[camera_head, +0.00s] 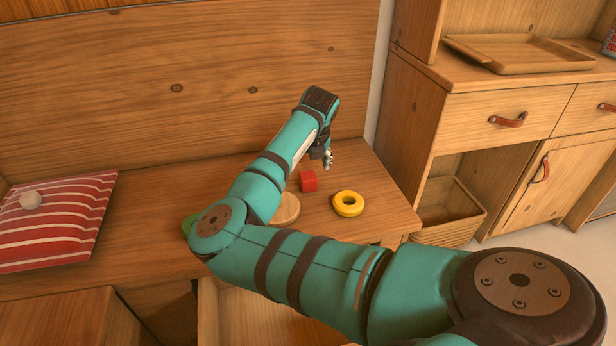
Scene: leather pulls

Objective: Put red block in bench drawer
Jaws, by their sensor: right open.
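A small red block (308,181) sits on the wooden bench top (150,205). My right gripper (328,163) is open, just above and behind the red block in the picture, and seems apart from it. My teal right arm crosses the view from the lower right and bends over the bench. An open bench drawer (208,318) shows below the bench front; my arm hides much of it, and the part of its inside that shows is bare. My left gripper does not show.
A yellow ring (348,204) lies right of the red block. A round wooden disc (287,208) and a green thing (188,226) are partly behind my arm. A red striped cushion (55,222) with a pale ball (31,200) is at left. A cabinet (470,110) stands right.

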